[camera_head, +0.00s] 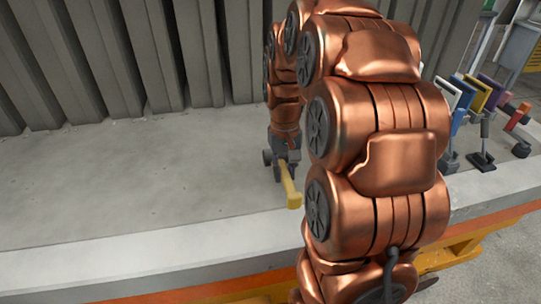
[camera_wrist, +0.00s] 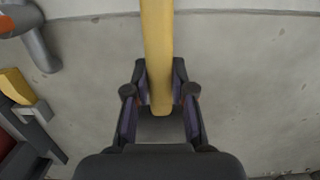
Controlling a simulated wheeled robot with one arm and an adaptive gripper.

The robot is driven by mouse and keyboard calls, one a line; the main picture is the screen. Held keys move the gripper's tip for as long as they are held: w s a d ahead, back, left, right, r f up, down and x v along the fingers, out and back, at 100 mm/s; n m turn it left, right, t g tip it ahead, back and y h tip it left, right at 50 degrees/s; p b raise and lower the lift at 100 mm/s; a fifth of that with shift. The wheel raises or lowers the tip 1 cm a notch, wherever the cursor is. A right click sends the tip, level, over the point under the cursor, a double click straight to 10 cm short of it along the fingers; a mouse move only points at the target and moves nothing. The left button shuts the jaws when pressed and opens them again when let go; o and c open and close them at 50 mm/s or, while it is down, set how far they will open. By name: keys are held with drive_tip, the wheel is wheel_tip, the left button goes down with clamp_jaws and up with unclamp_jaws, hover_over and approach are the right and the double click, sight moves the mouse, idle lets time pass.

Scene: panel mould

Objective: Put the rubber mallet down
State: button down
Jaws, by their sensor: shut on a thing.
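The rubber mallet shows as a yellow handle (camera_head: 289,183) in the head view, tilted and pointing towards the front edge of the concrete surface. In the wrist view the handle (camera_wrist: 158,45) runs from the top edge down between my fingers. My gripper (camera_head: 283,157) is shut on the handle, low over the concrete near its pale front edge; it also shows in the wrist view (camera_wrist: 159,88). I cannot make out the mallet's head. I cannot tell whether the mallet touches the concrete.
The grey concrete surface (camera_head: 130,175) is wide and clear to the left. A ribbed grey wall (camera_head: 165,55) stands behind it. Several tools with coloured handles (camera_head: 480,95) stand at the right. In the wrist view, a yellow-topped part (camera_wrist: 15,85) and a grey metal part (camera_wrist: 42,48) are at the left.

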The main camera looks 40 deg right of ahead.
drive_tip(key=w+d, duration=0.1)
drive_tip(key=w, duration=0.3)
drive_tip(key=w+d+p, duration=0.1)
drive_tip(key=w, duration=0.2)
drive_tip(key=w+d+f+p, duration=0.1)
drive_tip(key=w+d, duration=0.1)
drive_tip(key=w, duration=0.2)
drive_tip(key=shift+w, duration=0.35)
drive_tip(key=shift+f+p, duration=0.35)
drive_tip(key=shift+f, duration=1.5)
drive_tip(key=shift+f, duration=0.15)
drive_tip(key=c, duration=1)
unclamp_jaws()
drive_tip(key=r, duration=0.4)
drive_tip(key=r+b, duration=0.1)
drive_tip(key=r, duration=0.3)
drive_tip(key=w+r, duration=0.1)
drive_tip(key=r, duration=0.3)
drive_tip(key=shift+w+d+r+b, duration=0.1)
drive_tip(key=shift+d+b, duration=0.15)
drive_tip(key=shift+b, duration=0.15)
drive_tip(key=shift+a, duration=0.1)
